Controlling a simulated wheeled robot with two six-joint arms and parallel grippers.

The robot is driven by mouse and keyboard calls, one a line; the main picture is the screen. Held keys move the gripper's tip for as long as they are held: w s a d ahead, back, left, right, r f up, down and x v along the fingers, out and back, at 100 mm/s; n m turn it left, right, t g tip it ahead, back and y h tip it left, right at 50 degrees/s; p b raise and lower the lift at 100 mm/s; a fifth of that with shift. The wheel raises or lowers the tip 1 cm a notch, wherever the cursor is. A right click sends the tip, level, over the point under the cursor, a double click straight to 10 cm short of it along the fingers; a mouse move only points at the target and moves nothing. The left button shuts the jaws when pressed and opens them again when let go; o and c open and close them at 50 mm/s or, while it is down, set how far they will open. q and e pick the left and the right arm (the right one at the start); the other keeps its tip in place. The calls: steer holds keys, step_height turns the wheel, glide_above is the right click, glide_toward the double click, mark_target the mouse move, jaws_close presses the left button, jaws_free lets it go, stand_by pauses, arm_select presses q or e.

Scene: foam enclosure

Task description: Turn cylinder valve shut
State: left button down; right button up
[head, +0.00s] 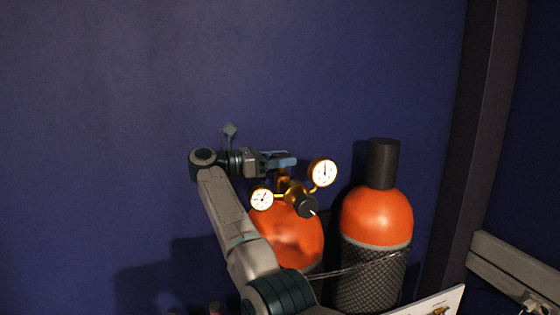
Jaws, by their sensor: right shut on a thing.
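An orange cylinder (290,238) stands at the centre with a brass valve and regulator (291,190) on top. Two white-faced gauges, one at the upper right (323,172) and one at the lower left (262,198), sit on the regulator, with a black knob (307,206) at its front. My right gripper (280,160) reaches in from the left at the top of the valve and is shut on the cylinder valve's handle. The fingers and a blue part overlap there, so the handle is mostly hidden. My left gripper is out of view.
A second orange cylinder (377,216) with a black cap (383,163) and dark mesh sleeve stands close on the right. A thin strap (352,268) crosses the cylinders. A white card (448,303) is at the lower right. A dark blue wall is behind; a dark post (484,120) stands right.

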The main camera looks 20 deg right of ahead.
steer(key=shift+g, duration=0.5)
steer(key=shift+m+g+p, duration=0.8)
steer(key=shift+p, duration=0.1)
steer(key=shift+f+g, duration=0.25)
steer(key=shift+g, duration=0.05)
steer(key=o, duration=0.8)
steer(key=shift+o, duration=0.8)
steer(key=shift+d+r, duration=0.1)
steer(key=shift+d, duration=0.15)
